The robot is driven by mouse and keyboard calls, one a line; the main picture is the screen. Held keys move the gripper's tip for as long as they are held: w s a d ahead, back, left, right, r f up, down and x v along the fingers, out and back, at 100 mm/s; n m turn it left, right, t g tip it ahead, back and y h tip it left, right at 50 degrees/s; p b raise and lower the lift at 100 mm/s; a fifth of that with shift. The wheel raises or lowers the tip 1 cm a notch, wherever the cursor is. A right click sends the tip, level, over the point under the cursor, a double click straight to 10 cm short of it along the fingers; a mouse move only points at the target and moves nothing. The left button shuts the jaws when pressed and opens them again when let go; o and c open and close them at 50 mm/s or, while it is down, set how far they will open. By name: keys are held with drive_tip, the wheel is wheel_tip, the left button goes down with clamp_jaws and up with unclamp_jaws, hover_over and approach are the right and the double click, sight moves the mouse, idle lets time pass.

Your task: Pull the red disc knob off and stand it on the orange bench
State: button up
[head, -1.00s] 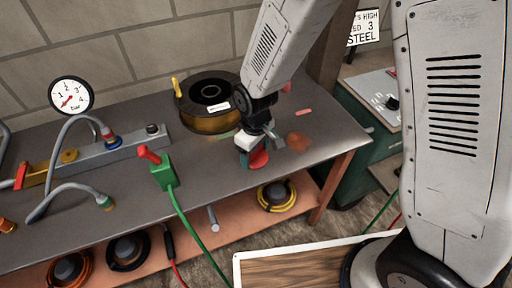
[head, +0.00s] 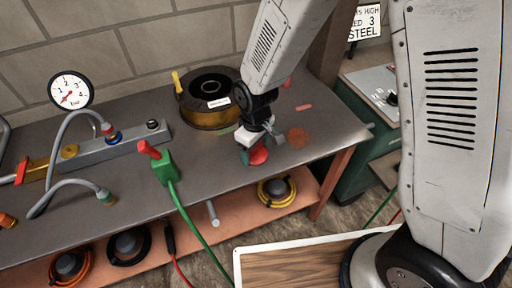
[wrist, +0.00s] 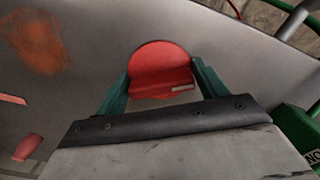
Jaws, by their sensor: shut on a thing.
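The red disc knob (head: 259,155) is in my gripper (head: 254,154), low over the grey top of the bench with orange legs and shelf (head: 332,183). In the wrist view the disc (wrist: 160,64) stands between the two teal fingers of my gripper (wrist: 161,86), with its round upper edge showing beyond them. A flat bar with a small pale label crosses its near side. My gripper is shut on it. Whether the disc's lower edge touches the bench top cannot be told.
A dark spool (head: 211,97) stands behind my gripper. A green block with a red knob (head: 161,168) and a cable is to the left. A rail with hoses (head: 110,148) and a gauge (head: 71,90) lie further left. Bare top with a rust patch (head: 298,137) is to the right.

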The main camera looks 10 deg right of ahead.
drive_tip(key=o, duration=1.4)
wheel_tip(320, 180, up, 8)
drive_tip(key=shift+f, duration=0.1)
